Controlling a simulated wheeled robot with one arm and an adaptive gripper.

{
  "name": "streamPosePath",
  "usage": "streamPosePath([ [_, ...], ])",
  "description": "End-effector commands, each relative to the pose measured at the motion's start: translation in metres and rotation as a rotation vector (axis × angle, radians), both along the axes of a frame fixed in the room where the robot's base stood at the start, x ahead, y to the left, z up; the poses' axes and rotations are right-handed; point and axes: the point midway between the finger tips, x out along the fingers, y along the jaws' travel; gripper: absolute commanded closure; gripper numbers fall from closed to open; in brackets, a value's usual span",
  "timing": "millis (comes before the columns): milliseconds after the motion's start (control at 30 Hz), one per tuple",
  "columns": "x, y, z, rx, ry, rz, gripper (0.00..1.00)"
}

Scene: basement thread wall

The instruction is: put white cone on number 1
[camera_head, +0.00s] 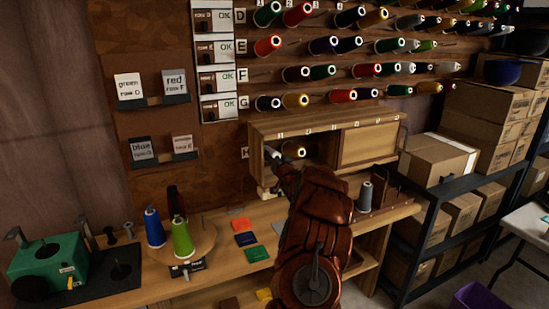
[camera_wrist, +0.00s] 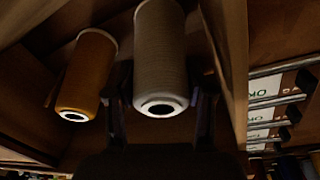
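The white cone (camera_wrist: 160,55), greyish in the shade, lies between the two fingers of my gripper (camera_wrist: 162,115) in the wrist view, its ringed end towards the camera. The fingers are dark and close along both sides of it; I cannot tell whether they touch it. In the head view the white cone (camera_head: 273,154) shows at the left opening of the wooden cabinet (camera_head: 341,151), and my arm hides most of the gripper. Small marks run along the cabinet top, too small to read. Small numbers (camera_head: 289,4) stand above the thread wall's top row.
A yellow cone (camera_wrist: 87,75) is beside the white one inside the cabinet. A cabinet side wall (camera_wrist: 233,60) is close on the other side. Blue (camera_head: 154,228) and green (camera_head: 182,238) cones stand on the bench at left. A grey cone (camera_head: 365,196) stands right of my arm.

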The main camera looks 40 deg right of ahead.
Motion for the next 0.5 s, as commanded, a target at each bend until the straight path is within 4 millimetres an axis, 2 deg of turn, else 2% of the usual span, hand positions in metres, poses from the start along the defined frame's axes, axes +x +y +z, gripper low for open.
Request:
streamPosePath([
  [33,0.0000,0.0000,-0.0004,0.000,0.000,0.000,0.40],
  [200,0.0000,-0.0001,0.0003,0.000,-0.001,0.000,0.22],
  [500,0.0000,-0.0002,0.0010,-0.001,-0.002,0.000,0.21],
])
